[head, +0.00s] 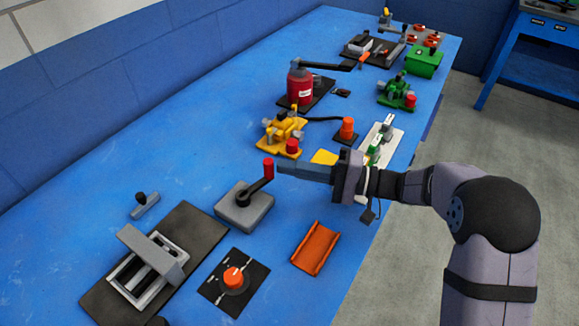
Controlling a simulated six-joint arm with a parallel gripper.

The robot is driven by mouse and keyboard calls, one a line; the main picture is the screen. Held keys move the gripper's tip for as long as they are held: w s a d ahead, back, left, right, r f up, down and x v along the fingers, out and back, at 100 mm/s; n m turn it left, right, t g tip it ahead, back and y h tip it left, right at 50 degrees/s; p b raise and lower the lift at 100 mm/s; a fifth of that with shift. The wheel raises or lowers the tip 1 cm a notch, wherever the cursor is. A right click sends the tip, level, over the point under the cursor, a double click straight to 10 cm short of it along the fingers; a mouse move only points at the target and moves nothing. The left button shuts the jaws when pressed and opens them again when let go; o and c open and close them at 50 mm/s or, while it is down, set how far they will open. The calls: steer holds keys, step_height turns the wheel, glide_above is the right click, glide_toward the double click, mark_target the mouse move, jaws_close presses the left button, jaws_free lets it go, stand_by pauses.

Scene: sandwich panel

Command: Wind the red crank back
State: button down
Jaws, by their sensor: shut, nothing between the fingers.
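The red crank is a red upright knob (268,168) on a black arm (256,187) that sits on a grey block (246,208) on the blue table. The black arm points up and to the right in the head view. My gripper (280,168) comes in from the right at knob height. Its fingers are shut and empty, with the tips just right of the knob. I cannot tell whether they touch it.
A dark panel with a grey lidded box (150,250), an orange dial (234,278) and an orange tray (315,248) lie in front. A yellow device (281,130) and a red cylinder (300,85) stand behind. The table (190,165) left of the crank is mostly clear.

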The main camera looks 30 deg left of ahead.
steer(key=b+v, duration=0.1)
steer(key=v, duration=0.5)
steer(key=shift+w+d, duration=0.15)
steer(key=shift+d, duration=0.15)
steer(key=c, duration=1.9)
jaws_free()
steer(key=shift+d+r, duration=0.1)
steer(key=shift+c, duration=0.2)
steer(key=o, duration=0.3)
steer(key=shift+r+p, duration=0.25)
steer(key=shift+p, duration=0.1)
steer(key=s+a+r+n+g+h+p, duration=0.25)
steer(key=s+a+r+p, duration=0.2)
steer(key=r+p, duration=0.4)
steer(key=m+t+h+p, duration=0.1)
steer(key=m+h, duration=0.2)
steer(key=m, duration=1.5)
glide_toward(268, 165)
step_height(268, 165, down, 2)
steer(key=a, duration=0.3)
steer(key=shift+s+d, duration=0.15)
steer(key=shift+s, duration=0.1)
steer(key=shift+p+x, duration=0.85)
steer(key=shift+x, duration=2.8)
